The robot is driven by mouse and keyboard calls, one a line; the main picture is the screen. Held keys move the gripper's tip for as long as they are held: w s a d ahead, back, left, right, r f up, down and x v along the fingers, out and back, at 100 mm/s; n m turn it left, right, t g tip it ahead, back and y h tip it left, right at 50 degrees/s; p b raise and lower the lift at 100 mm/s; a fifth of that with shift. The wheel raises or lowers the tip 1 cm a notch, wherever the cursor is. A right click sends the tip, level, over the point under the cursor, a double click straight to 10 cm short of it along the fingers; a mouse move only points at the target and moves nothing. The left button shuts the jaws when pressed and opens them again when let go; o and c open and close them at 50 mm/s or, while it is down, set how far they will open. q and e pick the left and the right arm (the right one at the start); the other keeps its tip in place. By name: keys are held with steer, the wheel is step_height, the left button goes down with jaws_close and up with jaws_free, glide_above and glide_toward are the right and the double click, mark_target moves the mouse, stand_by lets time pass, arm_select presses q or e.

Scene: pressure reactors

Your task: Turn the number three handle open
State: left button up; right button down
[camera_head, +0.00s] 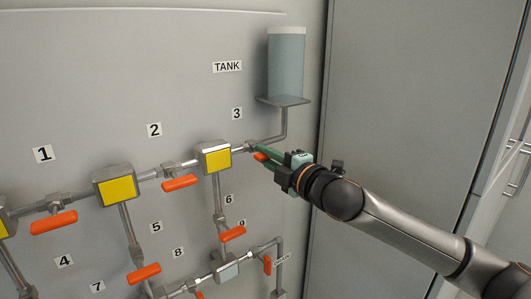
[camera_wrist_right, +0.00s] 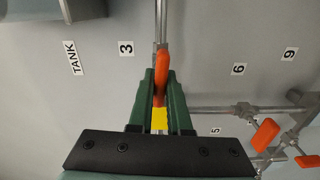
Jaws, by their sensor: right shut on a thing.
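The number three handle is orange and sits on the pipe just below the "3" label (camera_head: 237,114). In the head view only a small part of the handle (camera_head: 260,156) shows, since my gripper covers the rest. My right gripper (camera_head: 262,154) reaches it from the right, with its green fingers around it. In the right wrist view the orange handle (camera_wrist_right: 161,70) stands between the two green fingers of the right gripper (camera_wrist_right: 160,85), which are shut on it. The handle lies in line with the pipe in that view. My left gripper is not in view.
The tank (camera_head: 286,65) stands on a bracket above right of the handle. Yellow-faced boxes (camera_head: 214,158) join the pipes at left. Several other orange handles, such as the number two handle (camera_head: 180,182), lie nearby. A grey cabinet (camera_head: 410,100) fills the right side.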

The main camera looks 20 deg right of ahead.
steer(key=shift+n, duration=0.6)
steer(key=c, duration=0.9)
jaws_free()
steer(key=shift+o, duration=0.2)
steer(key=shift+f, duration=0.1)
steer(key=b+v, duration=0.3)
steer(key=v, duration=0.9)
steer(key=shift+s, duration=0.25)
steer(key=shift+d, duration=0.1)
